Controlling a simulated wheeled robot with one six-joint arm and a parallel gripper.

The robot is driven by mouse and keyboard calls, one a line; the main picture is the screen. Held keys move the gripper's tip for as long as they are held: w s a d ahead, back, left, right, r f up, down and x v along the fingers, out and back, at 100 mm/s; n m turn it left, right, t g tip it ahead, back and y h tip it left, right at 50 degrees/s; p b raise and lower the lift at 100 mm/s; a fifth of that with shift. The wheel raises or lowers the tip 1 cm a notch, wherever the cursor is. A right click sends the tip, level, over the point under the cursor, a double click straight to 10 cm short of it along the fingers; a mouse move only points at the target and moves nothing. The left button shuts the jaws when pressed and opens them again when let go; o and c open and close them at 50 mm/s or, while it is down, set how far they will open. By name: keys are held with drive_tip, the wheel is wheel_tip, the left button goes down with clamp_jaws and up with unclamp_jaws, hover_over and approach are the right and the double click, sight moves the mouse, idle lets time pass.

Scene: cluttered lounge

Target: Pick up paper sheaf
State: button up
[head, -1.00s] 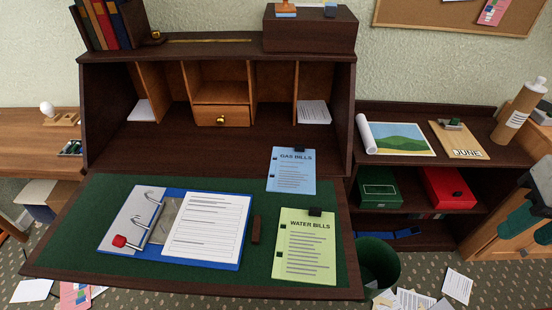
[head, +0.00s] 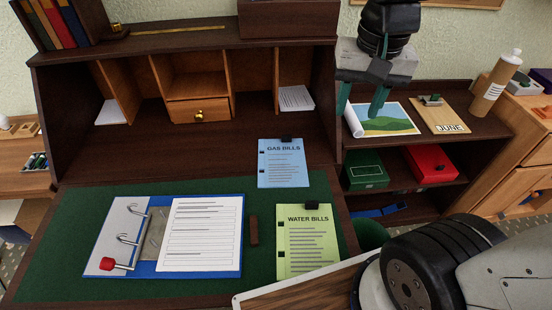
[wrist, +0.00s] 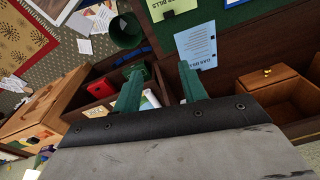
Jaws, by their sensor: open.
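A white lined paper sheaf (head: 201,232) lies on the right part of an open blue ring binder (head: 150,268) on the desk's green writing surface. The binder's metal rings stand open left of the sheaf, with a red-tipped lever at the lower left. My gripper (head: 362,100) is open and empty, fingers pointing down, high at the upper right, well apart from the sheaf. In the wrist view, my gripper's green fingers (wrist: 160,88) are spread with nothing held between them. I cannot make out the sheaf there.
Blue gas bills (head: 283,165) and green water bills (head: 307,240) lie right of the binder, with a small dark block (head: 253,230) between. White papers (head: 295,98) sit in a pigeonhole. A low shelf (head: 400,205) stands right. A bin (wrist: 126,31) shows below.

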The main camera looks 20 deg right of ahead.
drive_tip(key=w+a+f+m, duration=0.1)
drive_tip(key=w+f+m, duration=0.15)
drive_tip(key=w, duration=0.35)
drive_tip(key=w+f+m, duration=0.2)
drive_tip(key=w+m, duration=0.1)
drive_tip(key=w, duration=0.3)
drive_tip(key=m+g, duration=0.1)
drive_tip(key=m, duration=1)
hover_over(284, 136)
drive_tip(key=f, duration=1.8)
drive_tip(key=shift+w+a+f, duration=0.2)
drive_tip(key=shift+a, duration=0.1)
drive_tip(key=f, duration=0.7)
drive_tip(key=shift+s+d+f, duration=0.15)
drive_tip(key=shift+d, duration=0.15)
drive_tip(key=shift+f, duration=0.4)
clamp_jaws()
